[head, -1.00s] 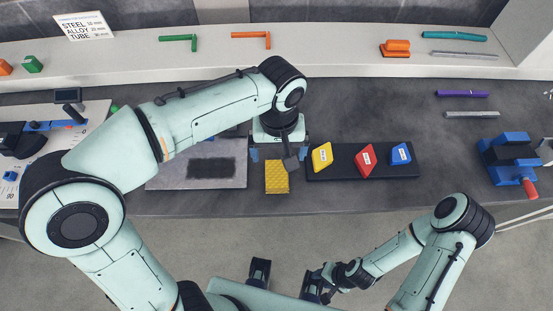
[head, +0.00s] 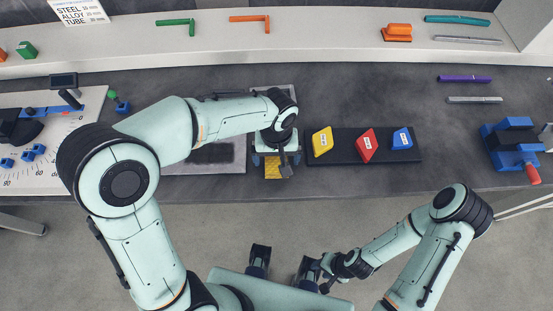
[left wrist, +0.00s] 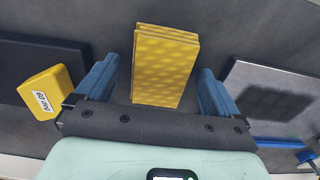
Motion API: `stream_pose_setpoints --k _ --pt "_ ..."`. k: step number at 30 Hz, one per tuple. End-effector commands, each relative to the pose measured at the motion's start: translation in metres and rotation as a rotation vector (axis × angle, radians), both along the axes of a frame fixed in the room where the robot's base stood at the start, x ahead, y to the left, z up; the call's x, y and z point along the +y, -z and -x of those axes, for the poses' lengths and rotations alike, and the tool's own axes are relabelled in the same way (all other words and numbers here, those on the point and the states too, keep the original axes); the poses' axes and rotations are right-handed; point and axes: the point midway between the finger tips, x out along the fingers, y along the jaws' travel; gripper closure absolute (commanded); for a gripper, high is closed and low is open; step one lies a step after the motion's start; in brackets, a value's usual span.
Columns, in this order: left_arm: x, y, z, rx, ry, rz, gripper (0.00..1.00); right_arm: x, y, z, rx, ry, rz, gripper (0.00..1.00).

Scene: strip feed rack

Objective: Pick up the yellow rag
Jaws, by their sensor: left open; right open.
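The yellow rag (head: 273,171) is a folded, textured pad on the dark worktop near its front edge. My left gripper (head: 276,160) is open above it and partly hides it in the head view. In the left wrist view the rag (left wrist: 165,68) lies between the two blue fingers of my left gripper (left wrist: 159,72). A gap shows on each side, and neither finger appears to touch it. The height of the fingers above the worktop is hard to tell. My right gripper (head: 328,272) is open and empty, low in the head view in front of the worktop.
Right of the rag, a black tray (head: 345,150) holds yellow, red and blue blocks. Left of it lies a grey plate (head: 235,168) with a dark patch. A blue vise (head: 512,145) stands far right. A pale shelf (head: 340,50) runs along the back.

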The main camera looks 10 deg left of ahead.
Motion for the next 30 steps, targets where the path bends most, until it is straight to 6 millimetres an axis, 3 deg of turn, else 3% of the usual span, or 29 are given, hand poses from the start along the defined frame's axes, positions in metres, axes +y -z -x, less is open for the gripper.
stream_pose_setpoints --k 7,12,23,30 --pt "0.0 0.001 0.0 0.0 0.0 0.0 0.07 0.0 0.0 0.0 0.0 0.0 0.0 0.57" --pt "0.0 0.001 0.0 0.0 0.0 0.001 0.63 0.0 0.0 0.0 0.0 0.0 0.0 0.57" --pt "0.0 -0.002 0.0 -0.002 0.0 0.002 0.64 0.0 0.0 0.0 0.0 0.0 0.0 0.57" --pt "-0.001 -0.028 -0.001 -0.004 0.0 0.003 0.64 0.0 -0.005 -0.002 -0.002 0.001 0.0 0.57"
